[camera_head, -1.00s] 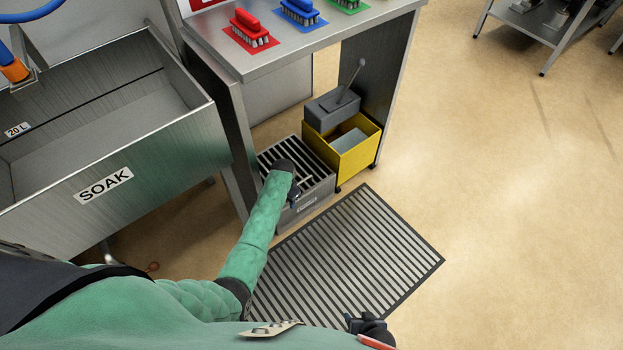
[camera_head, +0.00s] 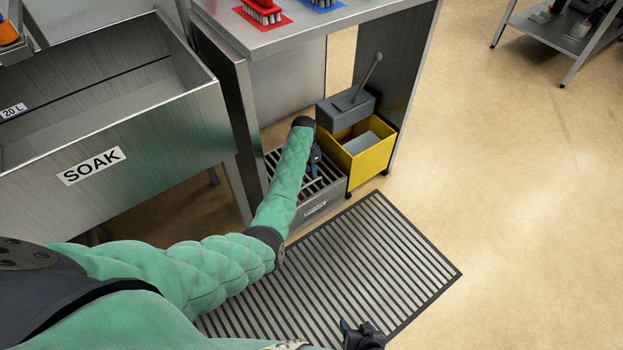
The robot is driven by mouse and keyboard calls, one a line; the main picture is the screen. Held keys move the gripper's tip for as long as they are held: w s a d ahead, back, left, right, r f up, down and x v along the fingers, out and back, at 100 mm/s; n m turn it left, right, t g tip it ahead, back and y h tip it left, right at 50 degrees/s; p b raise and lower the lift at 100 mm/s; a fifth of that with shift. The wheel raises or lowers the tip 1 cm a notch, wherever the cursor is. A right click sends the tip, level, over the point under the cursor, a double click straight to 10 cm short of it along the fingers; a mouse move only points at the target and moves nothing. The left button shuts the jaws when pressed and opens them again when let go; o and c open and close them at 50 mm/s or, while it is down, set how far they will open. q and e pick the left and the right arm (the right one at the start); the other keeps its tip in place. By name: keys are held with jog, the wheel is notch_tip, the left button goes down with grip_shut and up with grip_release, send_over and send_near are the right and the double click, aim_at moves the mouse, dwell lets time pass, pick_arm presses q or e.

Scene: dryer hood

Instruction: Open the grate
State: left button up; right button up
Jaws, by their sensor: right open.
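The grate (camera_head: 272,160) is a dark slatted top on a low grey metal box (camera_head: 318,207) under the steel table. It looks level, and my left forearm hides much of it. My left gripper (camera_head: 316,165) is over the right part of the grate, near the yellow bin. Whether it touches the bars, and how its fingers stand, is too small to tell. My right gripper (camera_head: 360,332) is open and empty at the bottom edge, over the near edge of the floor mat.
A yellow wheeled bin (camera_head: 370,162) with a grey wringer (camera_head: 345,108) stands right beside the box. The steel table (camera_head: 300,32) overhangs both. A SOAK sink (camera_head: 150,140) is at left. A striped mat (camera_head: 420,240) lies in front.

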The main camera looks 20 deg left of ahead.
pick_arm(q)
jog(key=shift+s+d+f+b, duration=0.15)
jog(key=shift+d+f+b, duration=0.05)
jog(key=shift+f, duration=0.9)
jog(key=shift+s+d+f+b, duration=0.1)
jog(key=shift+d+f+b, duration=0.05)
jog(key=shift+f, duration=0.9)
grip_shut()
